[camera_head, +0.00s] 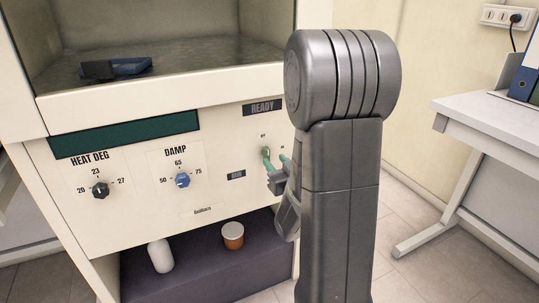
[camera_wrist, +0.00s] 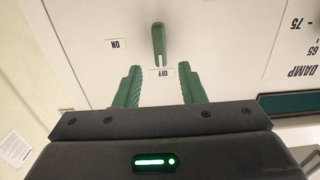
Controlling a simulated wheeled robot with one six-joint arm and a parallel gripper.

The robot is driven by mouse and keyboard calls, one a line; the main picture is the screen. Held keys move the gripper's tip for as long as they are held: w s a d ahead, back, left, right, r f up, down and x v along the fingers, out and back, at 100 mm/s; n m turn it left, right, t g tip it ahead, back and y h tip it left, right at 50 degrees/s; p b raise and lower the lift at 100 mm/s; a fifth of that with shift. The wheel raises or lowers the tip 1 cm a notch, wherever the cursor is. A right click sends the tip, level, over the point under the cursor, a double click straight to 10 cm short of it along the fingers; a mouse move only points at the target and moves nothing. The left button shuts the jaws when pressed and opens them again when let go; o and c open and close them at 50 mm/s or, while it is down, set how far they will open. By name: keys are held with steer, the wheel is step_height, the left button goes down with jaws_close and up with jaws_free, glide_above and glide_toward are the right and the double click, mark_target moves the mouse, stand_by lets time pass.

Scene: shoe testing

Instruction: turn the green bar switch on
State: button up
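The green bar switch (camera_wrist: 158,42) is on the cream panel in the wrist view. Its bar lies in line with the OFF label (camera_wrist: 161,72), with one end close to that label. The ON label (camera_wrist: 115,44) is off to the left side of the bar. My gripper (camera_wrist: 160,67) is open, with its two green fingers apart on either side of the OFF label and nothing between them. In the head view my gripper (camera_head: 276,158) is at the right of the panel, where the switch is small and hard to tell from the green fingertips.
The HEAT DEG knob (camera_head: 100,188) and blue DAMP knob (camera_head: 182,180) are left on the panel, below a dark green display (camera_head: 125,134). A white bottle (camera_head: 160,255) and an orange-brown cup (camera_head: 233,235) stand on the shelf below. A white table (camera_head: 490,115) is at right.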

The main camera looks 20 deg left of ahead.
mark_target(268, 154)
steer(key=x, duration=0.5)
jaws_close()
